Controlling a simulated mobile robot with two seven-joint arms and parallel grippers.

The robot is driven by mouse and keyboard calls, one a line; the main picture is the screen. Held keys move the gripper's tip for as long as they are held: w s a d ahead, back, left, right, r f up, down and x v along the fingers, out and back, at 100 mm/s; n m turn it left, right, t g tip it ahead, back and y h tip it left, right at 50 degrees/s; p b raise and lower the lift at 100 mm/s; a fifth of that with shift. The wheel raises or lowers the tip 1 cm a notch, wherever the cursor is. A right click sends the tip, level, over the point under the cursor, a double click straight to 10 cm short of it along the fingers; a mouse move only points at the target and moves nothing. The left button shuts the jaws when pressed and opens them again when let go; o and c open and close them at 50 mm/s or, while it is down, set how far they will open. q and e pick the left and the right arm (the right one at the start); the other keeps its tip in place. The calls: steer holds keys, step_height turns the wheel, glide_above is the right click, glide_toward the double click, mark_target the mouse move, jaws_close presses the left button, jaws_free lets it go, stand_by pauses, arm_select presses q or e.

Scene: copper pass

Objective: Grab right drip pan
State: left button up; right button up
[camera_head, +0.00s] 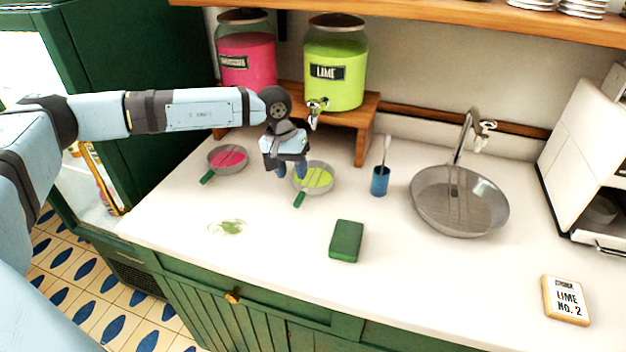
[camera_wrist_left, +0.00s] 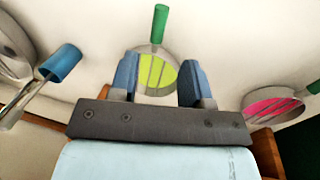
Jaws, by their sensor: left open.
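The right drip pan (camera_head: 318,180) is a small round metal pan with lime-green liquid and a green handle. It stands on the counter below the lime dispenser. The left drip pan (camera_head: 228,158) holds pink liquid and has a green handle. My left gripper (camera_head: 291,171) is open above the right drip pan's left side and hides part of it. In the left wrist view the lime pan (camera_wrist_left: 157,72) shows between the two blue fingers, its green handle (camera_wrist_left: 159,24) pointing away beyond them. The pink pan (camera_wrist_left: 272,106) is at the right there. My right gripper is not in view.
The lime dispenser (camera_head: 336,88) and pink dispenser (camera_head: 246,62) stand on a wooden riser (camera_head: 362,142) behind the pans. A green spill (camera_head: 228,227) lies in front.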

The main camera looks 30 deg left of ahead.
mark_target(301, 194)
arm_select(q)
steer(key=f, duration=0.3)
steer(key=d+f, duration=0.1)
steer(key=f, duration=0.2)
steer(key=w+f+p, duration=0.1)
steer(key=f, duration=0.2)
steer(key=shift+w+d, duration=0.1)
steer(key=shift+d, duration=0.25)
steer(key=shift+c, duration=0.4)
jaws_close()
